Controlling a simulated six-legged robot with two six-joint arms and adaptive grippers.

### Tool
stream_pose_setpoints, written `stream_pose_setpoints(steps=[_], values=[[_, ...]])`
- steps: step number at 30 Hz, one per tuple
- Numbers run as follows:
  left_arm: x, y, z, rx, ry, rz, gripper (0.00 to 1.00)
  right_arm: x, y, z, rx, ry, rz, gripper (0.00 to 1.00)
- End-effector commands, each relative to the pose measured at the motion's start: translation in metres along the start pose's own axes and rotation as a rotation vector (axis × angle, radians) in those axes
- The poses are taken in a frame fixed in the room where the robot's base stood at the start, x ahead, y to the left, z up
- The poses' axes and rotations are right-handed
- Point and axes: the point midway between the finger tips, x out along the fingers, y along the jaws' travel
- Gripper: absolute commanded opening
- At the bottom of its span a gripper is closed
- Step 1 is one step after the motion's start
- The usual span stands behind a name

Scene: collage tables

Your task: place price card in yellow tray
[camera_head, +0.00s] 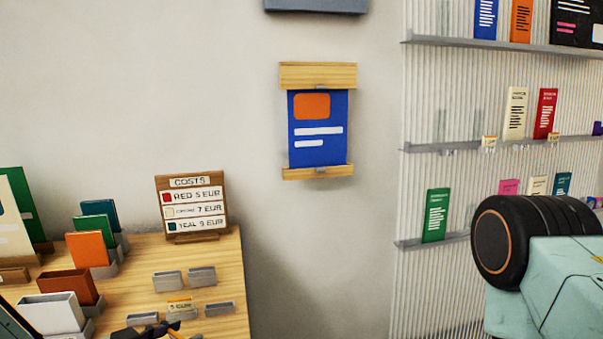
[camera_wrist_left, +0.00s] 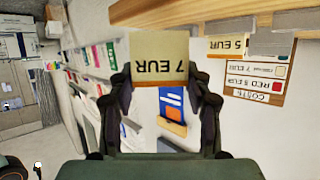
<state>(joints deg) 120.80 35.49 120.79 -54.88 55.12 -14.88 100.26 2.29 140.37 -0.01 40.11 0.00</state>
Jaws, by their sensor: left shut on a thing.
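My left gripper (camera_wrist_left: 160,78) is shut on a cream price card (camera_wrist_left: 160,58) with an orange edge, reading 7 EUR. The card appears upside down in the left wrist view. In the head view only dark parts of this gripper show at the bottom edge, by the wooden table's front holders; the held card cannot be made out clearly there. Another price card (camera_head: 180,304), reading 5 EUR, stands in a small grey holder; it also shows in the left wrist view (camera_wrist_left: 228,45). I see no tray that is clearly yellow. My right gripper is not in view.
The wooden table (camera_head: 222,262) carries several grey holders (camera_head: 202,277), a costs board (camera_head: 191,207), a white box (camera_head: 50,313) and a brown box (camera_head: 72,284). A blue poster (camera_head: 319,155) hangs on the wall. Shelves (camera_head: 480,146) with cards stand right.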

Motion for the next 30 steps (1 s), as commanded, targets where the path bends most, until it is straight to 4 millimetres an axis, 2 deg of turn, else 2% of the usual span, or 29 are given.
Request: stream_pose_setpoints(steps=[1,9,14,17,21,26,30], values=[[-0.001,0.010,0.012,0.016,0.003,0.046,0.37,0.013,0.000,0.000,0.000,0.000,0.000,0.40],[-0.019,0.067,0.051,0.123,0.006,0.298,0.37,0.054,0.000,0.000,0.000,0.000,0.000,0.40],[-0.026,0.089,0.066,0.164,0.007,0.390,0.37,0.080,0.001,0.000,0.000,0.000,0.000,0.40],[-0.026,0.095,0.069,0.170,0.006,0.405,0.37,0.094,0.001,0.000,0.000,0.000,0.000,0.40],[-0.024,0.092,0.071,0.160,0.004,0.383,0.37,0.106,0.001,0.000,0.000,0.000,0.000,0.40],[-0.021,0.088,0.072,0.156,0.000,0.371,0.37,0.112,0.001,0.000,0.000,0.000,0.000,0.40],[-0.018,0.090,0.088,0.152,-0.008,0.376,0.37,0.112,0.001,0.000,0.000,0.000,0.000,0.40]])
